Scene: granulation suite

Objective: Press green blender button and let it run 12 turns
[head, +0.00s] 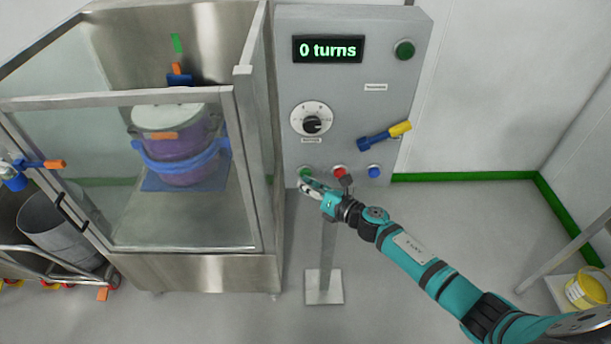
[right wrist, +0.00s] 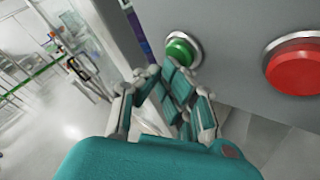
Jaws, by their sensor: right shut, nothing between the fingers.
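The green button (head: 306,171) is at the lower left of the grey control panel (head: 345,80). It also shows in the right wrist view (right wrist: 182,52), just beyond my fingertips. My right gripper (head: 308,187) is shut and empty, with its tips close below the green button; I cannot tell whether they touch it. It fills the lower part of the right wrist view (right wrist: 155,75). The display (head: 328,49) reads "0 turns". Behind the guard's clear panels, a purple drum (head: 180,157) with a pale lid and blue band sits in the blender enclosure. My left gripper is not seen.
A red button (head: 339,171) and a blue button (head: 374,171) sit right of the green one. Above them are a dial (head: 312,123), a blue-and-yellow handle (head: 385,136) and another green button or lamp (head: 404,50). The metal-framed guard (head: 245,170) stands close left of the panel.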

